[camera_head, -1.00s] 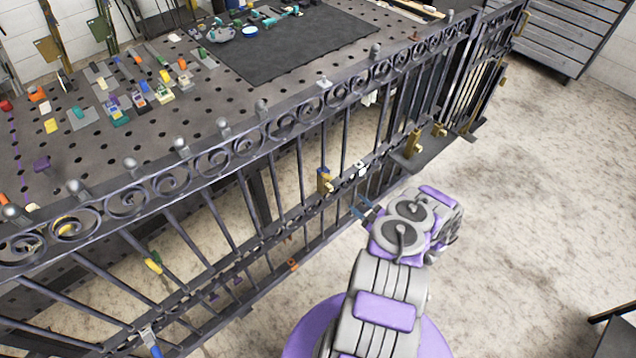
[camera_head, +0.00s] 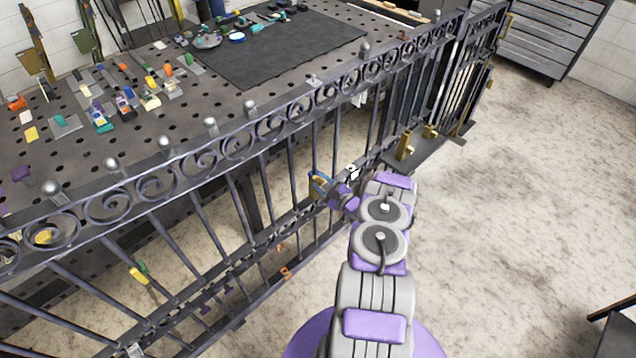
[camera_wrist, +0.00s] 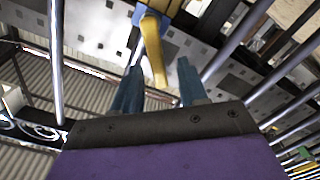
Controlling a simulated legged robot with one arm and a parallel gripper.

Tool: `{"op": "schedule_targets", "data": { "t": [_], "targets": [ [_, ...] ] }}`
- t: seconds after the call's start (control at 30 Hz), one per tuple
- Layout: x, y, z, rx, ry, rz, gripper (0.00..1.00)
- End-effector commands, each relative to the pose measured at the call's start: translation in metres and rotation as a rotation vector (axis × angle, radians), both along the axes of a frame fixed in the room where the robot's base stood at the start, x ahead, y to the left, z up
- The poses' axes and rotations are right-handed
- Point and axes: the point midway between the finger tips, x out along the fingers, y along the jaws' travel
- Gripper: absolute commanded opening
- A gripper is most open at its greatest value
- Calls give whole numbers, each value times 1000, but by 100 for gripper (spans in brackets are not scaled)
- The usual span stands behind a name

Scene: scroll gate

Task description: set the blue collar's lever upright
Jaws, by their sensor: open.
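The blue collar (camera_wrist: 178,44) sits on a gate bar at the top of the wrist view, partly cut off by the frame edge. Its yellow lever (camera_wrist: 157,55) sticks out from it, pointing down the picture towards my gripper (camera_wrist: 160,72). My gripper is open, with one blue finger on each side of the lever's end; I cannot tell whether either touches it. In the head view my gripper (camera_head: 323,182) is at the gate, and its fingers partly cover the brass-coloured lever (camera_head: 314,187).
The dark gate (camera_head: 215,155) with scroll top runs across the view. A green-and-yellow lever (camera_head: 140,275) is on a bar at left. A perforated table (camera_head: 150,60) lies behind.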

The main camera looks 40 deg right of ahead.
Motion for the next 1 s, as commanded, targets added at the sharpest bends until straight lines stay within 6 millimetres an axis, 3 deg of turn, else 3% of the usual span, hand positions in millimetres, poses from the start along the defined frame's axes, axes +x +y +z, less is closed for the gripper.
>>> {"op": "schedule_targets", "data": {
  "t": [0.2,0.57,1.0],
  "targets": [
    [21,1,-1,3,-2,0,43],
    [24,2,0,2,-1,0,42],
    [24,2,-1,3,0,0,0]
  ]
}}
